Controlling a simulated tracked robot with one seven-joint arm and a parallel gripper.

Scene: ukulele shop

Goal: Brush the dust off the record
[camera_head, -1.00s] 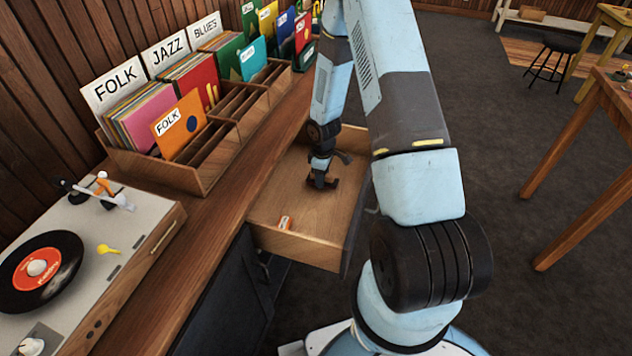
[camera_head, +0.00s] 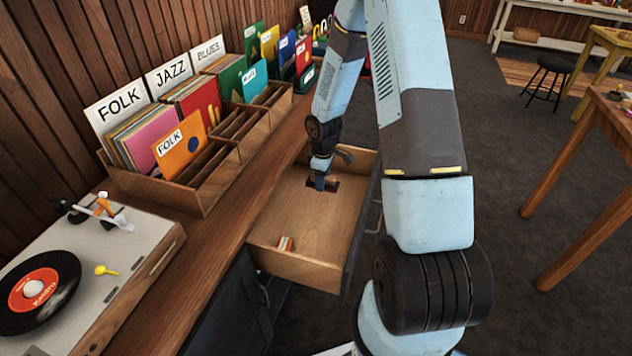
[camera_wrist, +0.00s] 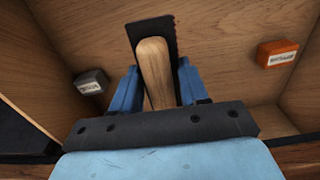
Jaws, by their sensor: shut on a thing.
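The record (camera_head: 62,300), black with a red label, lies on the turntable at the left of the head view. The wrist view shows a brush with a wooden handle (camera_wrist: 154,65) and a dark, flat head (camera_wrist: 150,27). My gripper (camera_wrist: 154,100) is shut on the handle, with a blue finger on each side. In the head view my gripper (camera_head: 322,184) points down inside or just over the open drawer (camera_head: 310,212). I cannot tell whether the brush touches the drawer floor.
A small orange box (camera_wrist: 279,52) and a grey box (camera_wrist: 90,82) sit in the drawer. The drawer walls surround the gripper. A wooden record rack (camera_head: 200,192) stands on the counter (camera_head: 215,255). A tonearm and a yellow piece (camera_head: 105,270) are on the turntable (camera_head: 140,250).

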